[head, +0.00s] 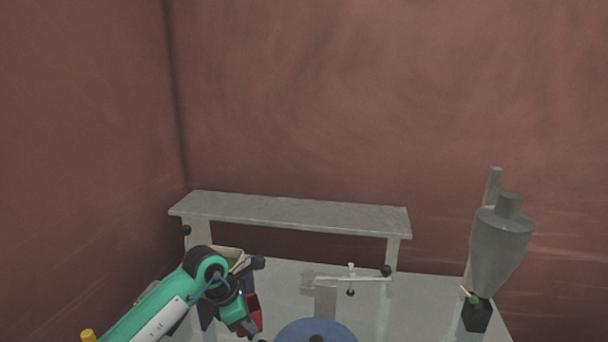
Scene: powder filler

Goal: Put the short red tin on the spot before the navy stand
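My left gripper (246,327) points down at the lower left of the middle, over the table. Its fingers are small and partly hidden, so I cannot tell whether it is open or shut. A red object (254,309) shows right beside it, partly covered by the gripper. I cannot tell whether this is the short red tin or whether the gripper touches it. A blue round disc (318,328) with a dark knob is cut off by the bottom edge. I cannot make out a navy stand or the spot for certain. My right gripper is out of view.
A grey raised shelf (290,213) spans the back of the table (420,315). A cream bin (230,252) stands behind my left arm. A white crossbar fixture (346,279) stands mid-table. A grey funnel (498,245) hangs above a black container (477,317) at right.

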